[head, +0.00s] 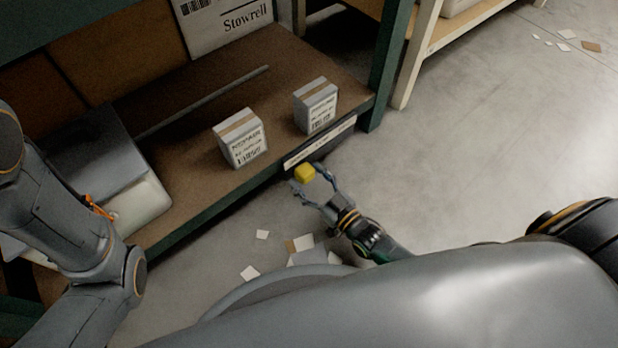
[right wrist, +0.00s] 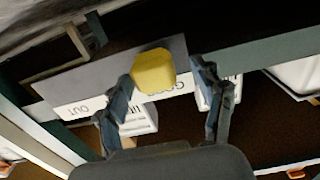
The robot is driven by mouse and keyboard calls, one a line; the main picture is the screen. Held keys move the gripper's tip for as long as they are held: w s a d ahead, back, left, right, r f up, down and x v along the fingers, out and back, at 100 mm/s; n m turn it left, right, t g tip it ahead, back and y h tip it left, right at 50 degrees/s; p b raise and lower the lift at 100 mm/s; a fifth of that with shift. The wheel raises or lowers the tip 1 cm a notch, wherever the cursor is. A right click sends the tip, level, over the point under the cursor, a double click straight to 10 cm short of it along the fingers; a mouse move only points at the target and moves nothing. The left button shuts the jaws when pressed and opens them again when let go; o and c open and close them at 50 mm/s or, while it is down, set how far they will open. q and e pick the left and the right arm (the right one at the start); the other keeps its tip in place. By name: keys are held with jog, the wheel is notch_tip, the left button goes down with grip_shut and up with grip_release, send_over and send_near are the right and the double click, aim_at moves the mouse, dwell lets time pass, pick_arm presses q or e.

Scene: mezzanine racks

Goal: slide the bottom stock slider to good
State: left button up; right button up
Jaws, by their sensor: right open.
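The slider's yellow knob (head: 305,173) stands out at the shelf's front edge, just below the pale label strip (head: 318,142). In the right wrist view the knob (right wrist: 155,72) sits in front of a grey plate (right wrist: 105,66). The label strip (right wrist: 95,104) there reads upside down, with "OUT" at the left and "GOOD" partly hidden near the knob. My right gripper (head: 313,184) is open at the knob, with its fingers (right wrist: 163,75) on either side of it. A gap shows on the finger at the right; contact on the left is unclear. My left gripper does not show.
Two small grey boxes (head: 240,138) (head: 316,105) stand on the brown shelf (head: 185,178) above the label. A green rack post (head: 387,65) rises right of the label. Paper scraps (head: 300,243) lie on the floor below. Open floor lies to the right.

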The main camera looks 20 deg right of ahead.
jog(key=v, duration=1.2)
